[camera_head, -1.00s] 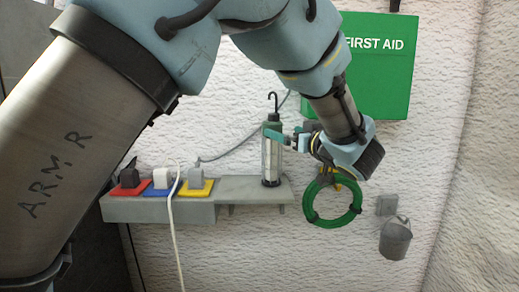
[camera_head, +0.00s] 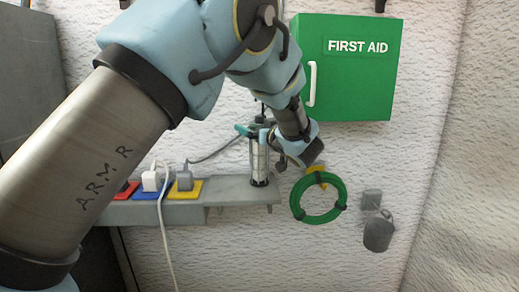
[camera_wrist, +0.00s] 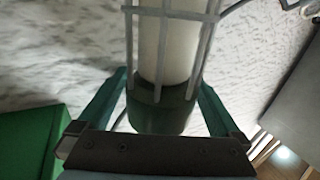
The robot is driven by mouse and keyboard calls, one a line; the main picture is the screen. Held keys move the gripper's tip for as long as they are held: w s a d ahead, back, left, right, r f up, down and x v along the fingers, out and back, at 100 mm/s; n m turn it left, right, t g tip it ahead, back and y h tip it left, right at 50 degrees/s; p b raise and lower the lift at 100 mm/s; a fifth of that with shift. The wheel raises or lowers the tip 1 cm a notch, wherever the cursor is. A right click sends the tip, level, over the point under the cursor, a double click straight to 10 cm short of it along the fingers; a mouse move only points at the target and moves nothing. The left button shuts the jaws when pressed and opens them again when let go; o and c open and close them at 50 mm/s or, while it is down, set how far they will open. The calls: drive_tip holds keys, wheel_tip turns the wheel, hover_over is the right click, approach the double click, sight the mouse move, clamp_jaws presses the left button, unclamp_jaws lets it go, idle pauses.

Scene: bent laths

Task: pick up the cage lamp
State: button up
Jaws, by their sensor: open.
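The cage lamp (camera_head: 259,163) stands upright on the grey shelf, a pale tube behind metal bars with a dark green cap at its upper end. My gripper (camera_head: 256,130) is at the lamp's upper part, coming from the right. In the wrist view the lamp (camera_wrist: 163,45) shows close up, its green cap between the two teal fingers of my gripper (camera_wrist: 162,88). The fingers are open, one on each side, with a narrow gap visible at the left. Whether the right finger touches the cap I cannot tell. My arm hides most of the hook on top.
The grey shelf (camera_head: 228,188) carries red, blue and yellow sockets (camera_head: 186,189) with plugs and cables left of the lamp. A green first aid box (camera_head: 350,85) hangs above right. A green hose coil (camera_head: 300,207) and a grey bucket (camera_head: 378,233) hang at the right.

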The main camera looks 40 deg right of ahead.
drive_tip(key=shift+c, duration=0.4)
clamp_jaws()
idle(0.4)
